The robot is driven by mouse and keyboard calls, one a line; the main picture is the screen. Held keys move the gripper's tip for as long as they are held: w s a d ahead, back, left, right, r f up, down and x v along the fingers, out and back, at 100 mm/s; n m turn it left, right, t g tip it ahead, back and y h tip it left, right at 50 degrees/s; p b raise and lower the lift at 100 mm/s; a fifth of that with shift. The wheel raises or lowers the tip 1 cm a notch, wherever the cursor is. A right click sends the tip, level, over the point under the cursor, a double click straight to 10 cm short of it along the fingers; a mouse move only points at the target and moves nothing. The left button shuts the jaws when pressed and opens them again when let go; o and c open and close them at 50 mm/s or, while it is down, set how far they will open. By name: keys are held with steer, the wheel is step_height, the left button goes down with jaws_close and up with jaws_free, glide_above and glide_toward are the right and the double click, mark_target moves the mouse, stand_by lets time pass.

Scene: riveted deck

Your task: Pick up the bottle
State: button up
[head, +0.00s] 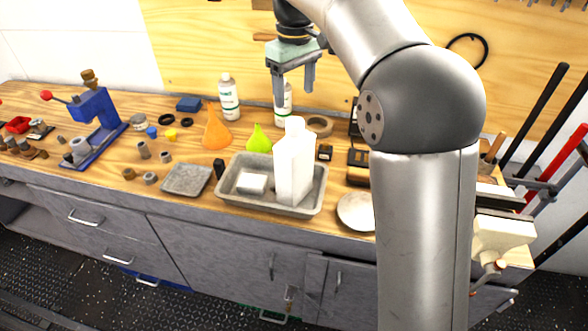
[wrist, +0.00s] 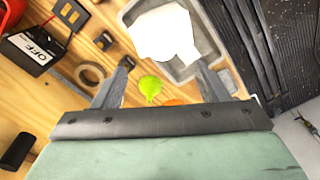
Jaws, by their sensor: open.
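A plain white bottle (head: 293,165) with a narrow neck stands upright in a grey tray (head: 228,195) on the bench. Its white body (wrist: 165,35) shows at the top of the wrist view, beyond the fingertips. Two more white bottles with green labels stand at the back: one at left (head: 229,100), and one (head: 287,106) partly hidden behind my gripper and the plain bottle. My gripper (head: 293,95) is open and empty, pointing down above the back of the bench. In the wrist view my gripper (wrist: 162,66) has nothing between its fingers.
A green funnel (head: 259,140) and an orange funnel (head: 215,130) stand left of the gripper. A tape roll (head: 320,124) and a black box (wrist: 35,48) are close by. A white block (head: 252,183) lies in the tray. A blue press (head: 95,115) stands far left.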

mark_target(295, 121)
step_height(295, 121, down, 4)
steer(key=shift+f, duration=0.1)
steer(key=f, duration=0.5)
steer(key=shift+s+f+p, duration=0.1)
steer(key=shift+s+p, duration=0.2)
jaws_close()
